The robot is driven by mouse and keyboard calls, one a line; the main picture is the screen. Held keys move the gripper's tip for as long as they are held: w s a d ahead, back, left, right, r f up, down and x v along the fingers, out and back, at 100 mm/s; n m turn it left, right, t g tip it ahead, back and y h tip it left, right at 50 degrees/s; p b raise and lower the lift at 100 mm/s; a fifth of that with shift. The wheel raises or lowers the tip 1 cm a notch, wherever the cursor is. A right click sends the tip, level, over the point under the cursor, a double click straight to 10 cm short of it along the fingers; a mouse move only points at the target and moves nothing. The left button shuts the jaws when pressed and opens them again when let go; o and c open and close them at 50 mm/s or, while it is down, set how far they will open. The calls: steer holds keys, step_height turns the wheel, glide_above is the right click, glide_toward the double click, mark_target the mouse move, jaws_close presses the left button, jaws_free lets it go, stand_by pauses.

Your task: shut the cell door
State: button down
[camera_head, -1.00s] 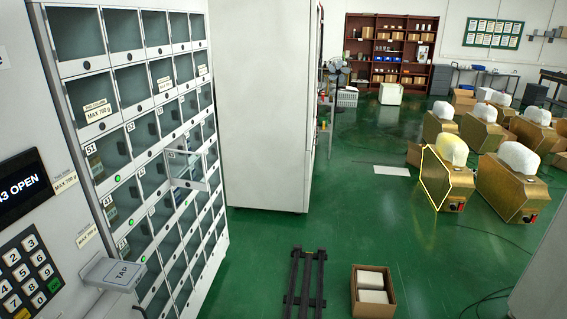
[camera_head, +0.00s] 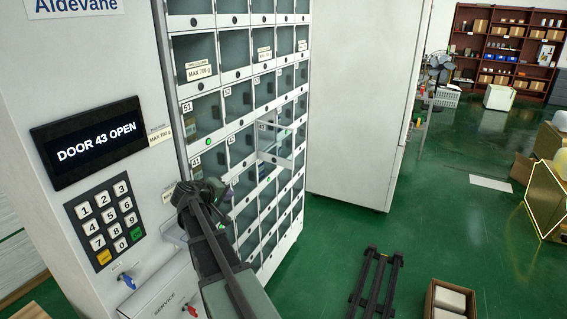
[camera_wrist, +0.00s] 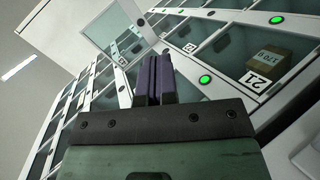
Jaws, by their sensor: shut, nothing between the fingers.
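The open cell door (camera_head: 274,147) juts out from the locker front in the head view, a clear pane in a white frame. In the wrist view a framed clear panel (camera_wrist: 112,38), which looks like that door, stands out beyond my fingers. My gripper (camera_wrist: 154,78) is shut and empty, its dark fingers together, apart from the panel as far as I can tell. In the head view my arm reaches up to the left of the open door, and the fingertips are hard to make out. The display (camera_head: 87,141) reads "DOOR 43 OPEN".
The keypad (camera_head: 106,221) is on the cabinet left of the cells. A small box (camera_wrist: 268,60) sits behind a cell window. A tall white cabinet (camera_head: 362,100) stands right of the locker. A dark rail (camera_head: 374,285) and a carton (camera_head: 450,300) are on the green floor.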

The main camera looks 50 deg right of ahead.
steer(key=w+d+f+n+h+b, duration=0.1)
steer(key=w+d+h+b, duration=0.1)
steer(key=d, duration=0.7)
steer(key=w+d+f+n+h+b, duration=0.1)
steer(key=d+h+b, duration=0.15)
steer(key=d, duration=0.55)
steer(key=n+h, duration=0.1)
glide_toward(285, 149)
steer(key=d, duration=0.7)
steer(key=shift+d+f, duration=0.1)
steer(key=shift+d, duration=0.2)
steer(key=shift+n, duration=0.3)
